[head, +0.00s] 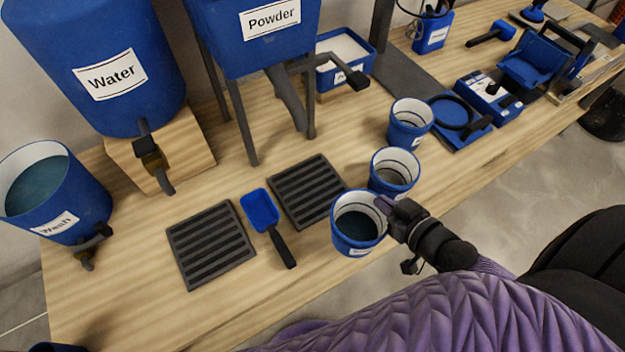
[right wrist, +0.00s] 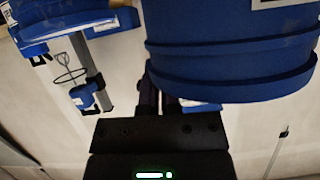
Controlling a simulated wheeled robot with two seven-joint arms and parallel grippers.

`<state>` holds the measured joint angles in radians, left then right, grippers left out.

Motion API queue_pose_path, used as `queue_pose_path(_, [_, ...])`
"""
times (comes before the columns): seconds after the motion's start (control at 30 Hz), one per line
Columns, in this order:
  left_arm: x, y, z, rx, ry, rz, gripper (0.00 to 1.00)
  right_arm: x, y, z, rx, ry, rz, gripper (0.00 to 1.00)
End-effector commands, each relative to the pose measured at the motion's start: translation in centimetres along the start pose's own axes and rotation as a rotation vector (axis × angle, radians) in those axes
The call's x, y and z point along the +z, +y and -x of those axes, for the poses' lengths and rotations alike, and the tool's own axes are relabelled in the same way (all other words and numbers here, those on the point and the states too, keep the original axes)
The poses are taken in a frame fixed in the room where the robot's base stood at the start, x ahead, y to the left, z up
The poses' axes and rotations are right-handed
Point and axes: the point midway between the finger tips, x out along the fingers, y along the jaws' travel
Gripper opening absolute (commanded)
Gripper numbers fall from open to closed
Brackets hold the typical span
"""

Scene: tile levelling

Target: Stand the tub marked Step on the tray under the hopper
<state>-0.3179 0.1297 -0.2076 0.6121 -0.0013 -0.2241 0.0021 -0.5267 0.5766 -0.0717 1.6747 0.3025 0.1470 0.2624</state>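Three blue tubs with white insides stand in a row: a front tub (head: 345,238), a middle tub (head: 376,184) and a back tub (head: 395,134). The front tub holds dark liquid; its label is too small to read. My right gripper (head: 385,204) is at the front tub's right rim, its fingers close together and shut on the wall. In the right wrist view the tub (right wrist: 230,70) fills the upper right beside the fingers (right wrist: 160,100). The hopper marked Powder (head: 250,50) stands on legs. A slatted dark tray (head: 307,190) lies below its spout. My left gripper is out of view.
A second slatted tray (head: 210,245) lies left of a blue scoop (head: 262,212) with a black handle. A Water tank (head: 120,60) stands on a wooden block, with a Wash bucket (head: 60,205) at left. Tools and a blue case (head: 487,98) lie far right.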

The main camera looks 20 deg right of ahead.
Motion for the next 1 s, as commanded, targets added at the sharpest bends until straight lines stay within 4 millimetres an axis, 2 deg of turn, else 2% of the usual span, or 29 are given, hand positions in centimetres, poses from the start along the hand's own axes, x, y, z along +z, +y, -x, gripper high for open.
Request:
queue_pose_path(0.07, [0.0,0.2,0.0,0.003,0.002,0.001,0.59,0.2,-0.2,-0.3,0.002,0.003,0.000,0.00])
queue_pose_path(0.13, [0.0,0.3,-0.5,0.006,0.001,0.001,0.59,-0.1,-0.3,-1.9,0.001,0.007,0.000,0.00])
queue_pose_path(0.4, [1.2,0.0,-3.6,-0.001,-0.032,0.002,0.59,-3.6,-0.5,-10.8,0.001,0.008,0.003,0.00])
queue_pose_path(0.53, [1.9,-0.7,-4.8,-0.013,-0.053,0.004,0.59,-5.1,-0.7,-14.2,0.002,0.004,0.004,0.00])
queue_pose_path(0.73, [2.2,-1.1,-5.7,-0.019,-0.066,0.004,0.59,-6.3,-0.8,-16.5,0.001,0.004,0.003,0.00])
queue_pose_path(0.9, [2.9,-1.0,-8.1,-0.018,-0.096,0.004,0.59,-2.8,-0.5,-17.9,0.002,-0.003,0.002,0.00])
queue_pose_path(1.0, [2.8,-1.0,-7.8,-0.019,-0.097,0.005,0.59,-3.1,-0.5,-17.7,0.002,0.001,0.003,0.00])
